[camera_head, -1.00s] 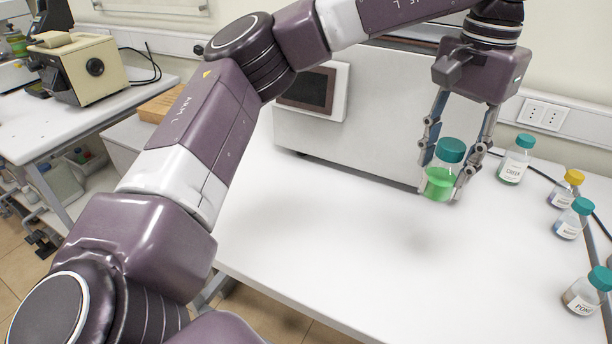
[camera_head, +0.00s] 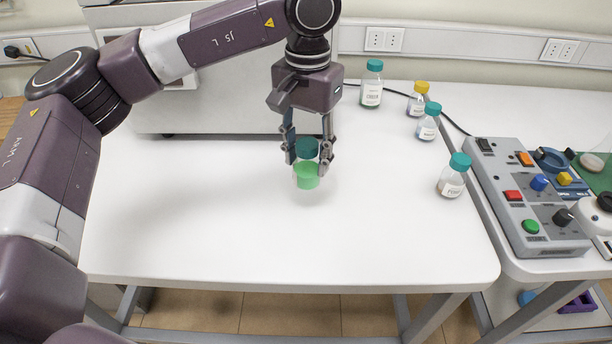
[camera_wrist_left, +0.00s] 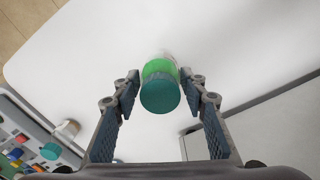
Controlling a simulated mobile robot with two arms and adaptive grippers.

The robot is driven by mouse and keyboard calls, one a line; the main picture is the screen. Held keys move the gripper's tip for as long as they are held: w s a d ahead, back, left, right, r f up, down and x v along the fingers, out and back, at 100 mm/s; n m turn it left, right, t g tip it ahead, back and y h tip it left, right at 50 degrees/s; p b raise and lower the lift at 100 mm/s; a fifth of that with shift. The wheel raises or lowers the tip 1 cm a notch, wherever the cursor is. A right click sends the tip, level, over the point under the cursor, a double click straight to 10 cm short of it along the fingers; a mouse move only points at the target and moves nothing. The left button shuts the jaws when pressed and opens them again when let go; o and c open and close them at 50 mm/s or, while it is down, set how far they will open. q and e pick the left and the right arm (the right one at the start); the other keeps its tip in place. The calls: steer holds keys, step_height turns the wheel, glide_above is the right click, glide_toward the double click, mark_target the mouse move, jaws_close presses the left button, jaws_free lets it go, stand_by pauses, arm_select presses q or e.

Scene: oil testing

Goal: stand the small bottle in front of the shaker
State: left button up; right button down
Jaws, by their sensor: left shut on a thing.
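The small bottle (camera_head: 307,176) has a teal cap and green liquid. My left gripper (camera_head: 308,160) is shut on it and holds it upright. In the left wrist view the bottle (camera_wrist_left: 160,70) sits between the two fingers (camera_wrist_left: 160,88), seen from above the cap. I take the large grey machine (camera_head: 215,108) at the back to be the shaker; my left arm hides part of it. The bottle is in front of its right part, apart from it. I cannot tell whether the bottle's base touches the table. My right gripper is not in view.
The white table (camera_head: 200,230) is clear in front and to the left. A green-liquid bottle (camera_head: 371,88), a yellow-capped bottle (camera_head: 417,101) and two teal-capped bottles (camera_head: 428,124) (camera_head: 452,178) stand to the right. Beyond them is a grey control panel (camera_head: 530,195) with buttons.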

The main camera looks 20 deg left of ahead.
mark_target(307, 180)
arm_select(q)
step_height(307, 180, down, 6)
steer(key=shift+r+p, duration=0.15)
steer(key=shift+p, duration=0.15)
steer(key=shift+f, duration=0.25)
steer(key=shift+f+b, duration=0.2)
steer(key=shift+b, duration=0.1)
steer(key=o, duration=1.3)
steer(key=shift+o, duration=0.2)
steer(key=shift+r, duration=0.1)
